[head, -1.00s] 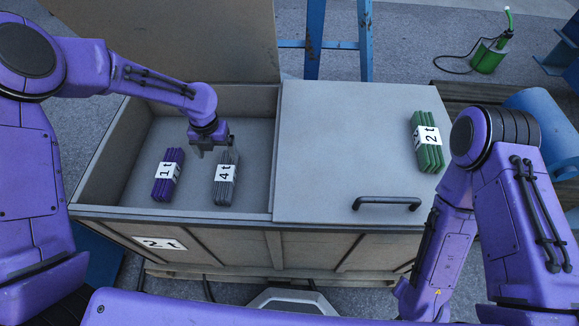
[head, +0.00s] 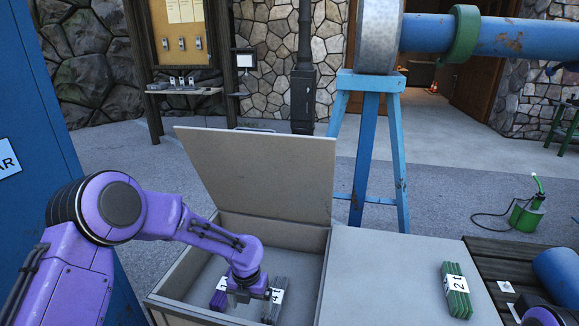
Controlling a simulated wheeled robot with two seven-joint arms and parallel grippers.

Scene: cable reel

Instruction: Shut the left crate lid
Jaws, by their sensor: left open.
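The left crate lid (head: 265,170) is a grey-beige panel standing open at the back of the left compartment, tilted back from upright. The crate (head: 178,268) is open on the left side. Inside it lie a purple bundle (head: 219,297) and a grey bundle (head: 277,298) labelled 4 t. My left gripper (head: 245,296) is open, low in the left compartment between the two bundles and partly in front of the purple one. I cannot tell whether it touches either. My right gripper is out of view.
The right crate lid (head: 385,265) is shut, with a green bundle (head: 457,290) labelled 2 t on it. A blue trestle (head: 368,140) stands behind the crate. A green can (head: 527,213) and a blue cylinder (head: 557,272) are at the right.

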